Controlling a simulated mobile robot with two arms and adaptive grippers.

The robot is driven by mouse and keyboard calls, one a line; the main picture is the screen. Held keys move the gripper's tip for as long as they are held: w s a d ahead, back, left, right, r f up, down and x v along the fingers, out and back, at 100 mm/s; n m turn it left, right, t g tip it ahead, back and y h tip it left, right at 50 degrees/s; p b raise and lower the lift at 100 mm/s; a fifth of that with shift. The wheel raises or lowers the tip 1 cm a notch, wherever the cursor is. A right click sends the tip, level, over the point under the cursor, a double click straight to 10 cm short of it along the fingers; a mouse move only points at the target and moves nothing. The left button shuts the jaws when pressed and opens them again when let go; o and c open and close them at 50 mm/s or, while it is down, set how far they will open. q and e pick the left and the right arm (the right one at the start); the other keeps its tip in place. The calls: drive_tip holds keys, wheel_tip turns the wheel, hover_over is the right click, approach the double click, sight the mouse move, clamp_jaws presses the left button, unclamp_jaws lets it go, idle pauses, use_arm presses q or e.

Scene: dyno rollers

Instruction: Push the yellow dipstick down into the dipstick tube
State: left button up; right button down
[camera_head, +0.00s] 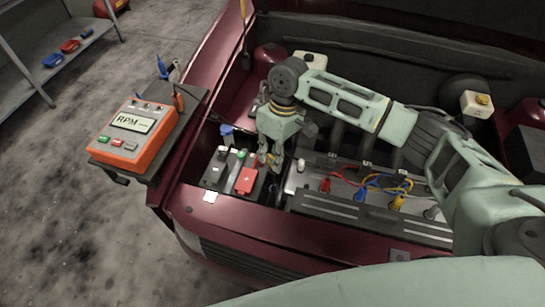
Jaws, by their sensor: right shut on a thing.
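My right gripper (271,160) reaches in from the right over the open engine bay, pointing down between the battery and the engine. It is shut on a small yellowish thing, which I take to be the yellow dipstick's handle; the fingers hide most of it. The dipstick tube is hidden below or behind the gripper, so I cannot tell how deep the dipstick sits. My left gripper is not in view.
A battery (232,172) with a red terminal cover sits left of the gripper. The engine (345,210) with red, blue and yellow leads lies to the right. An orange RPM meter (130,132) rests on a side tray. A reservoir (478,106) stands at the back right.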

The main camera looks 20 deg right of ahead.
wheel_tip(320, 180, down, 2)
drive_tip(key=shift+f+b, duration=0.1)
drive_tip(key=shift+b, duration=0.9)
drive_tip(key=shift+f+b, duration=0.7)
drive_tip(key=shift+b, duration=0.3)
drive_tip(key=shift+f, duration=1.15)
drive_tip(key=shift+f+b, duration=0.85)
drive_tip(key=shift+f, duration=1.6)
drive_tip(key=c, duration=1.8)
unclamp_jaws()
drive_tip(key=shift+c, duration=0.2)
drive_tip(key=shift+r, duration=0.1)
